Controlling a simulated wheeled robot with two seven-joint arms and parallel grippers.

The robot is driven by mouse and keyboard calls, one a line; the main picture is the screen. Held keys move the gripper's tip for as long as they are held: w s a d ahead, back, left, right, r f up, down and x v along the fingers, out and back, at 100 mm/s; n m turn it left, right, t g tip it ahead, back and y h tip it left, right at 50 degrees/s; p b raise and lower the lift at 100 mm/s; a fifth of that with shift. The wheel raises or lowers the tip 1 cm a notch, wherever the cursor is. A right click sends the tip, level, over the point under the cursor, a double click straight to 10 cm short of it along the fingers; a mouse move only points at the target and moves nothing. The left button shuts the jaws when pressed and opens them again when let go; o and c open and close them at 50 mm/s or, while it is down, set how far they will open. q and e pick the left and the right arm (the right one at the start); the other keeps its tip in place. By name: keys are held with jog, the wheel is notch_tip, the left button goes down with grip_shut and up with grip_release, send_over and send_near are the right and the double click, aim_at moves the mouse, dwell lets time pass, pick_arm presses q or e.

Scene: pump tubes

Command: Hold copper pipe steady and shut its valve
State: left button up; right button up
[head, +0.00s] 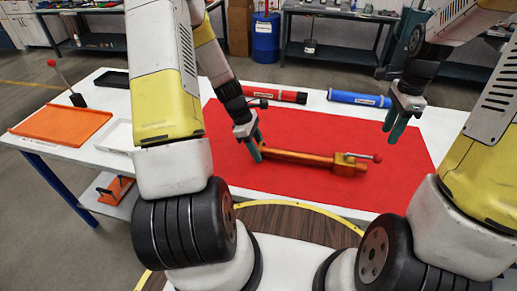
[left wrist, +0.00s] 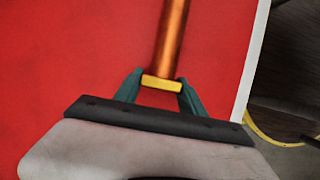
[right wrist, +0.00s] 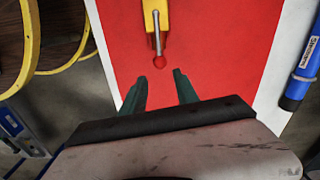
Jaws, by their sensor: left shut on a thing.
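The copper pipe (head: 300,156) lies on the red mat (head: 300,190). My left gripper (head: 257,150) is shut on its left end; the left wrist view shows the fingers on either side of the pipe's yellow end (left wrist: 162,84). The valve (head: 349,168) is at the pipe's right end. Its lever ends in a red ball (head: 377,158) and points right, roughly in line with the pipe. My right gripper (head: 395,130) is open and empty above the mat's right side. In the right wrist view the red ball (right wrist: 159,62) is ahead of its fingers, apart from them.
A red tube (head: 280,95) and a blue tube (head: 358,99) lie at the table's back edge. An orange tray (head: 62,122), a black tray (head: 112,79) and another red-knobbed lever (head: 65,80) are at the left. The mat around the pipe is clear.

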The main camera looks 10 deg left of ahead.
grip_shut()
jog(key=w+a+n+g+h, duration=0.2)
jog(key=w+a+n+h, duration=0.2)
jog(key=a, duration=0.6)
jog(key=shift+w+a+h, duration=0.2)
jog(key=shift+w+h, duration=1.1)
jog(key=shift+w, duration=0.55)
